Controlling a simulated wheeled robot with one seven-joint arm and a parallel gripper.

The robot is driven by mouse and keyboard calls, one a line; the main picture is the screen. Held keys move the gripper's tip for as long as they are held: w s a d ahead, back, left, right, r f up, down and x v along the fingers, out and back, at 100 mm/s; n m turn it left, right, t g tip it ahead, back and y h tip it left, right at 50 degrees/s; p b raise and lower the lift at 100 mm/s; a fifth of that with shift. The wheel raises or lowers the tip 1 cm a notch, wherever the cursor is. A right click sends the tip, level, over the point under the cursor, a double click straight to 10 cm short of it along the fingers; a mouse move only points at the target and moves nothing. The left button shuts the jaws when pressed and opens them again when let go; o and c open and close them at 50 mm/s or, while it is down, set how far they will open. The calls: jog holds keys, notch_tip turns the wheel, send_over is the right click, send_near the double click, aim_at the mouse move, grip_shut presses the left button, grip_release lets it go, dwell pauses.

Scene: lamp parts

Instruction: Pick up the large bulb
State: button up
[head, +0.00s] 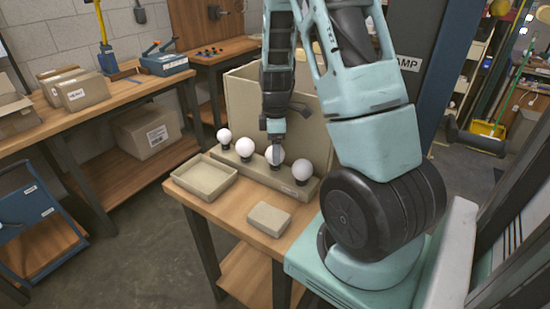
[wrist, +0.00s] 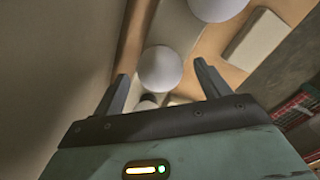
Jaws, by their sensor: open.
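Several round white bulbs with dark bases stand in a row in a beige holder (head: 248,172) on the wooden table. From left to right they are a first bulb (head: 224,136), a second bulb (head: 245,147), a third bulb (head: 281,153) and a rightmost bulb (head: 306,171). The rightmost looks biggest, but it is also nearest; I cannot tell sizes surely. My gripper (head: 277,160) points down at the third bulb and partly hides it. In the wrist view my gripper (wrist: 163,82) is open, with a white bulb (wrist: 160,67) showing between its fingers. Another bulb (wrist: 217,6) is cut off at the top.
A tall beige panel or bin (head: 240,100) stands right behind the bulb row. An empty shallow tray (head: 190,186) lies at the table's left, and a small beige block (head: 269,218) lies in front. Bare table lies between them.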

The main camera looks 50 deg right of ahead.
jog(key=shift+f, duration=1.6)
jog(key=c, duration=0.9)
